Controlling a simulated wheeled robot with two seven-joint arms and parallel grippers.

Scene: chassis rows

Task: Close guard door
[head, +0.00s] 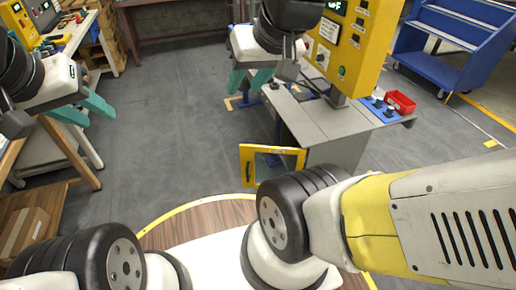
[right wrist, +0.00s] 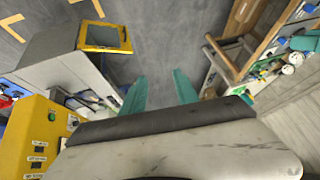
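The guard door (head: 272,150) is a yellow-framed panel with a dark window. In the head view it sticks out to the left from the grey cabinet (head: 335,125), swung open. Its lower right part is hidden behind my arm. It also shows at the upper left of the right wrist view (right wrist: 104,47). My right gripper (head: 249,80) is open, with its teal fingers apart and nothing between them. It is above and beyond the door in the head view, not touching it. My left gripper (head: 84,110) is open and empty at the far left, away from the door.
A yellow control panel (head: 357,45) stands on the cabinet. A red bin (head: 400,102) sits at its right end. A blue cart (head: 455,50) stands at the upper right. Wooden and white benches line the left. The grey floor (head: 175,110) between is clear.

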